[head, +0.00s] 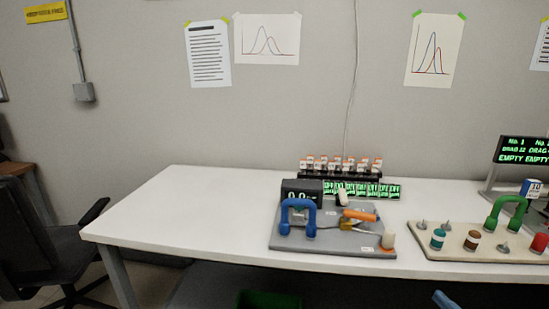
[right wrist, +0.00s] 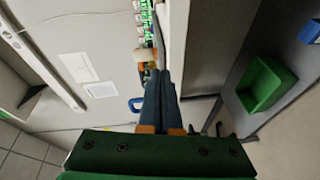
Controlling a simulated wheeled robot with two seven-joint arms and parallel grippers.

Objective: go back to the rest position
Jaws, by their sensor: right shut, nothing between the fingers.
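My right gripper (head: 444,299) shows only as a blue tip at the bottom edge of the head view, in front of the table (head: 160,205) and below its front edge. In the right wrist view its two dark blue fingers (right wrist: 165,75) lie together, shut and empty. They touch nothing that I can see. My left gripper is not in view.
On the table stand a grey board (head: 290,241) with a blue handle, a display and an orange-handled tool, a rack of vials (head: 341,166), and a beige board (head: 465,250) with coloured jars. A green bin (head: 268,300) is below. A chair (head: 30,240) stands left.

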